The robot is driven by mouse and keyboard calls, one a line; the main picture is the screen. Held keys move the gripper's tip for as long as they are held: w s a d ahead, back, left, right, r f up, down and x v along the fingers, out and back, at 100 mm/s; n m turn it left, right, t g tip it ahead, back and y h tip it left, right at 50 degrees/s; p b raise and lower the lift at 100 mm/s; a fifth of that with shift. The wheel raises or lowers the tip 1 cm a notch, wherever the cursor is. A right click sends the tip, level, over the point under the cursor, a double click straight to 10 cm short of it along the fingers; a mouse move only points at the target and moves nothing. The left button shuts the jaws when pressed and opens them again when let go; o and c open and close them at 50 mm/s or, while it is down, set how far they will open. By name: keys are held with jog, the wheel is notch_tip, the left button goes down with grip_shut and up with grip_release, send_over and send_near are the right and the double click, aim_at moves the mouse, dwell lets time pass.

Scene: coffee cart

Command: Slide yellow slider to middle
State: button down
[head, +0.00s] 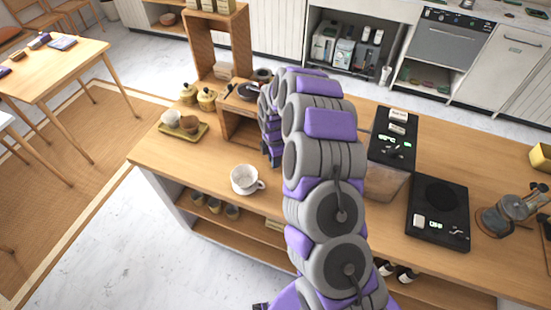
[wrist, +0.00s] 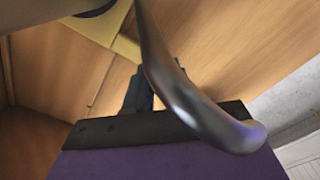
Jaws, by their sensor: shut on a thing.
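My gripper (wrist: 150,112) shows its dark edge and purple body at the bottom of the wrist view. In the head view my arm hides the gripper's tip, low by the counter's wooden stand (head: 232,128). No slider can be made out there.
On the wooden counter (head: 215,160) stand a white cup (head: 244,180), a yellow tray (head: 183,128) with small cups, and yellow canisters (head: 206,99).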

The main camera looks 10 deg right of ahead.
jog(key=c, duration=1)
grip_release()
jog(key=shift+a, duration=0.2)
jog(key=shift+r, duration=0.1)
notch_tip(320, 180, up, 17)
jog(key=shift+r+p, duration=0.1)
jog(key=shift+p, duration=0.75)
